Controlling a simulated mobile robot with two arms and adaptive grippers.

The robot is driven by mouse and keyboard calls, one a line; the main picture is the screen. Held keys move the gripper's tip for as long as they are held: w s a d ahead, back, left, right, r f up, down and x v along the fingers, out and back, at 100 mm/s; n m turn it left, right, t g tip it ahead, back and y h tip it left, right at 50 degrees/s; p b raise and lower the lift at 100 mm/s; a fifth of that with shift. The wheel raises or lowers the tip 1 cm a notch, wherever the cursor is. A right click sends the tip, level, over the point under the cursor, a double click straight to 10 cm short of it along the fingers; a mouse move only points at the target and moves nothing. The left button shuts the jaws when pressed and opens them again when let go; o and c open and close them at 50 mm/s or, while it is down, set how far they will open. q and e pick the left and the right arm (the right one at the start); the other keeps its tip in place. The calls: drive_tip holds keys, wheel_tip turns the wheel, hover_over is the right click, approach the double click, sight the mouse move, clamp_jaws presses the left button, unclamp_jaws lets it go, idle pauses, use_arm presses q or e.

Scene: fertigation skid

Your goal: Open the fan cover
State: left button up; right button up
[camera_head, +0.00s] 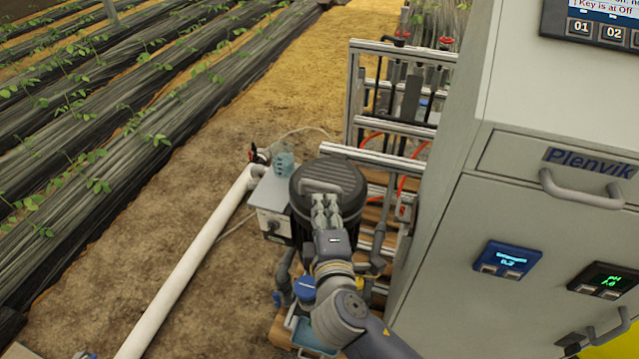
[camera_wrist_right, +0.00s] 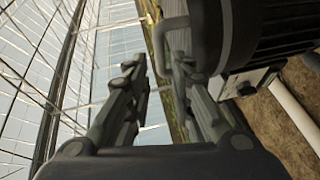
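The fan cover (camera_head: 350,176) is the dark, round, ribbed cap on top of the pump motor. It has a grey bar handle (camera_head: 322,186) and looks closed. My right gripper (camera_head: 326,200) is above the cover's near side, with its fingertips close to the handle. In the right wrist view the gripper (camera_wrist_right: 157,66) is open, and the handle (camera_wrist_right: 160,45) shows around the gap between the fingertips. I cannot tell whether the fingers touch it. The dark cover (camera_wrist_right: 228,35) fills the upper right there. My left gripper is not seen.
A grey cabinet (camera_head: 450,260) with a drawer and handles stands close on the right. A metal frame with hoses (camera_head: 375,155) is behind the motor. A grey control box (camera_head: 272,190) and a white pipe (camera_head: 190,260) lie to the left.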

sight(321, 188)
drive_tip(key=w, duration=0.3)
drive_tip(key=w+f, duration=0.1)
drive_tip(key=w, duration=0.5)
drive_tip(key=shift+a+f, duration=0.35)
clamp_jaws()
